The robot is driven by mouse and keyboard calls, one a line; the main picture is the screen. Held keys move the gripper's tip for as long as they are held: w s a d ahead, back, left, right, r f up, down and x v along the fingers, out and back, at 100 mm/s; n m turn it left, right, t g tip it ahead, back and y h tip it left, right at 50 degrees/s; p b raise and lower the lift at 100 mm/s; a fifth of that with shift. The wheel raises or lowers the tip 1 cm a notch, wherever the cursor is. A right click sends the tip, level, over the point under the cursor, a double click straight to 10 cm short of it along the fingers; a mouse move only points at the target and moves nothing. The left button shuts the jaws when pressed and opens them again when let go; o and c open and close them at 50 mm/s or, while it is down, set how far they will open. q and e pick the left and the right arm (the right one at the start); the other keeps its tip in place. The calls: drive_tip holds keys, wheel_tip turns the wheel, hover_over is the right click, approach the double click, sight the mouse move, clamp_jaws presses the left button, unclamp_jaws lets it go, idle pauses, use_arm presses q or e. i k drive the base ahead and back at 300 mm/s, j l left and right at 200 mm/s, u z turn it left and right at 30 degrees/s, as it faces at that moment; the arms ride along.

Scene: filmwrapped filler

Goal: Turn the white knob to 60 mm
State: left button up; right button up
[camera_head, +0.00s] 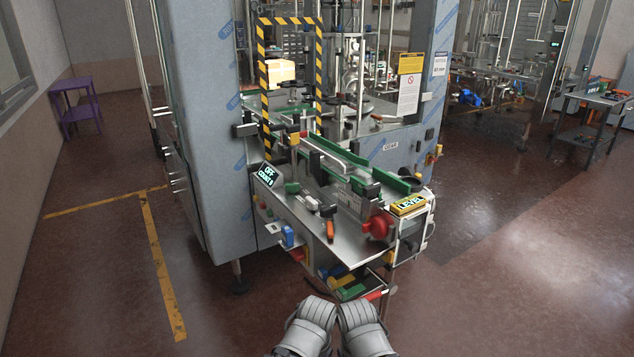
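A filling machine stands ahead of me, with a steel worktable (350,252) at its front. A large red knob (378,226) sits at the table's right front, below a yellow box marked LEVEL (409,205). I cannot clearly pick out a white knob; small pale parts on the table are too small to tell. A white notice (440,65) on the right pillar carries a figure in mm that I cannot read surely. Two grey rounded parts of my arms show at the bottom edge, apart from the table. No gripper fingers show.
A conveyor with green rails (340,151) runs over the table. A yellow-black striped frame (264,90) stands behind a small display reading OFF (268,175). Coloured items (348,283) lie on a lower shelf. A purple stand (77,107) is far left.

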sight(312, 204)
drive_tip(key=i+j+z, duration=0.2)
drive_tip(key=i+j, duration=0.2)
drive_tip(key=j, duration=0.25)
drive_tip(key=i+j+z, duration=0.1)
drive_tip(key=j, duration=0.25)
drive_tip(key=i+j+z, duration=0.1)
drive_tip(key=i+j, duration=0.15)
drive_tip(key=i+j+z, duration=0.15)
drive_tip(key=j, duration=0.35)
